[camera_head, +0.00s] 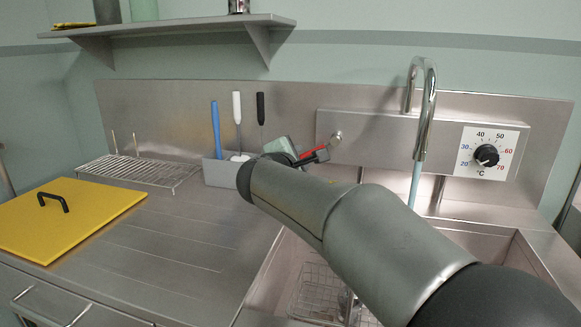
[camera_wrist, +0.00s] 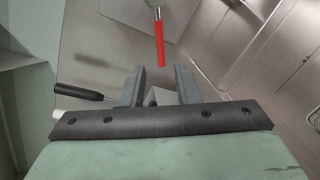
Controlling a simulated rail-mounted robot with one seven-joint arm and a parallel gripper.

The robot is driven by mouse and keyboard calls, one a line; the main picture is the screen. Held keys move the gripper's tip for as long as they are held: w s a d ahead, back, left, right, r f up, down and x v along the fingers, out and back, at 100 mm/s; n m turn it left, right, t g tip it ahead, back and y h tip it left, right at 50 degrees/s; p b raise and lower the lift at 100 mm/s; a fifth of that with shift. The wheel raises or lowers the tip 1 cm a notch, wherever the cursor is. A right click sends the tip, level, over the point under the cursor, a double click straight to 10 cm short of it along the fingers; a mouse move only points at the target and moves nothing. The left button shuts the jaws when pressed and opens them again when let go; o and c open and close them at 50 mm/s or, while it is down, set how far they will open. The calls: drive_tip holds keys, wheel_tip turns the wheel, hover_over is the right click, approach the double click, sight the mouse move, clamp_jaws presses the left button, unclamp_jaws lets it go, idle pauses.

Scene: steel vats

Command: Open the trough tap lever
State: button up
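The red tap lever (camera_head: 313,152) reaches down and left from a round metal pivot (camera_head: 337,137) on the steel panel behind the trough. In the wrist view the red lever (camera_wrist: 159,38) points down toward the gap between my fingers. My gripper (camera_wrist: 160,78) is open and empty, with its two dark fingers on either side of the lever's line. The lever's end appears just beyond the fingertips; contact cannot be told. In the head view my gripper (camera_head: 314,157) is beside the lever, partly hidden by my arm. A pale blue stream (camera_head: 415,185) hangs below the curved chrome spout (camera_head: 424,110).
The steel trough (camera_head: 262,285) holds a wire basket (camera_head: 318,292). A tool holder (camera_head: 216,172) with blue, white and black handles stands left of my gripper. A temperature dial (camera_head: 487,156) is right of the spout. A wire rack (camera_head: 135,170) and yellow board (camera_head: 75,215) lie left.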

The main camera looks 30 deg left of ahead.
drive_tip(key=v, duration=0.6)
drive_tip(key=shift+s, duration=0.25)
